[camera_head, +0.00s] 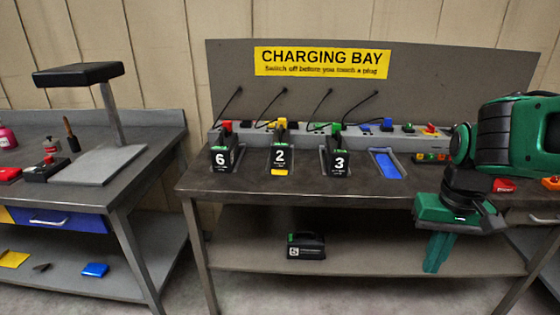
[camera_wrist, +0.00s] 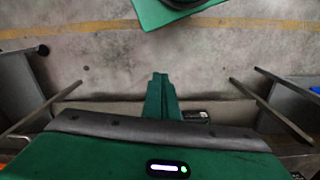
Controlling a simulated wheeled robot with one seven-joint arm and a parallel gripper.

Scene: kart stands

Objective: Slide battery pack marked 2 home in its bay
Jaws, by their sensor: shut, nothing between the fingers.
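My green gripper (camera_head: 437,254) is at the right, in front of the bench, pointing down and well apart from pack 2. Its fingers are together and empty. In the wrist view the fingers (camera_wrist: 161,98) also show closed. Pack 2 does not show in the wrist view.
An empty bay with a blue floor (camera_head: 385,164) lies right of pack 3. Plugs and switches line the grey rail (camera_head: 300,129) behind the packs. Pack 5 (camera_head: 306,246) lies on the lower shelf (camera_head: 370,258). A side bench (camera_head: 100,165) with a stand is at left.

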